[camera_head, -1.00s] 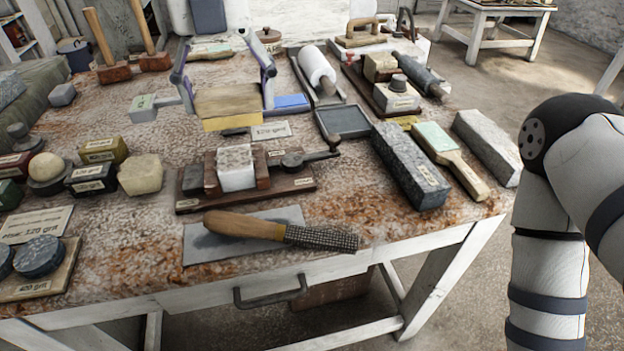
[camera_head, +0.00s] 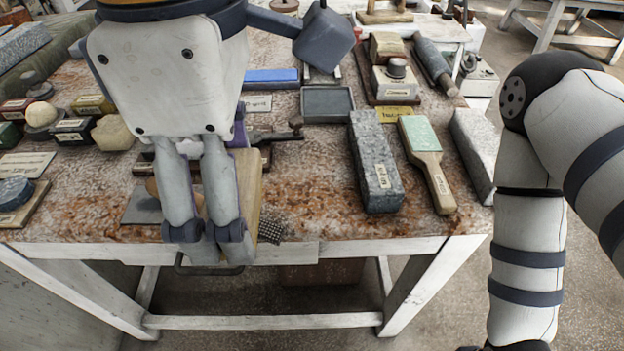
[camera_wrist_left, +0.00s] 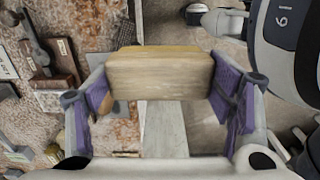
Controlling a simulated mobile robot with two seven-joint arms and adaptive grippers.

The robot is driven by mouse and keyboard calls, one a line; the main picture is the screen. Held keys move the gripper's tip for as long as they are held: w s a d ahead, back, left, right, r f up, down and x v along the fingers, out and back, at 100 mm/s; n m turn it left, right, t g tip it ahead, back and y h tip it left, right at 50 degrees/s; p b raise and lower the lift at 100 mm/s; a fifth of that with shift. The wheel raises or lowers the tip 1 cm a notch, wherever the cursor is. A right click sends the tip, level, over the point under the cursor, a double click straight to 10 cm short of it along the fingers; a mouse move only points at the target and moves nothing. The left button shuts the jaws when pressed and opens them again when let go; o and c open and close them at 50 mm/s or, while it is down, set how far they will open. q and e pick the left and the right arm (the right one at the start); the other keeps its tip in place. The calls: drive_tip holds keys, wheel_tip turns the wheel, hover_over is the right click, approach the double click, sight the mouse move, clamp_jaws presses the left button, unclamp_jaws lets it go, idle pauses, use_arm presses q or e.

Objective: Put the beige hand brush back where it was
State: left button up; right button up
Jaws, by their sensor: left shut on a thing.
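My left gripper (camera_head: 208,235) hangs large in the head view, over the front edge of the table. It is shut on a beige block-shaped brush (camera_head: 247,192), which shows partly behind the fingers. In the left wrist view the brush (camera_wrist_left: 160,73) sits crosswise between the purple finger pads of my left gripper (camera_wrist_left: 163,92). Its smooth beige faces show there; I cannot see bristles. It appears held above the table, with floor below part of it. My right gripper is out of the head view; only the right arm shows.
Under the left gripper lie a rasp (camera_head: 270,226) and a grey sheet (camera_head: 141,207), partly hidden. A dark stone block (camera_head: 375,165), a green-faced paddle (camera_head: 424,150) and a pale stone bar (camera_head: 474,145) stand to the right. Speckled tabletop (camera_head: 310,205) is bare near the front middle.

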use_arm(q)
drive_tip(key=w+d+f, duration=0.1)
drive_tip(key=w+f, duration=0.2)
drive_tip(key=w, duration=0.1)
drive_tip(key=w+d+f+b, duration=0.1)
drive_tip(key=w+d+f, duration=0.1)
drive_tip(key=w+f, duration=0.1)
drive_tip(key=w+d+f+b, duration=0.1)
drive_tip(key=w+d+f, duration=0.1)
drive_tip(key=w+f, duration=0.1)
drive_tip(key=shift+w+d+f, duration=0.15)
drive_tip(key=shift+w+f, duration=0.05)
drive_tip(key=shift+w, duration=0.7)
drive_tip(key=f, duration=0.3)
drive_tip(key=shift+w+d, duration=0.1)
drive_tip(key=shift+w, duration=0.15)
drive_tip(key=shift+f, duration=0.2)
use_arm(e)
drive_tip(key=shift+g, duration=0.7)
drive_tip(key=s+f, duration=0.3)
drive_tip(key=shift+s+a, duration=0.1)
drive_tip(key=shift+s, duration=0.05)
use_arm(q)
drive_tip(key=shift+f, duration=0.15)
drive_tip(key=o, duration=1)
drive_tip(key=shift+o, duration=0.2)
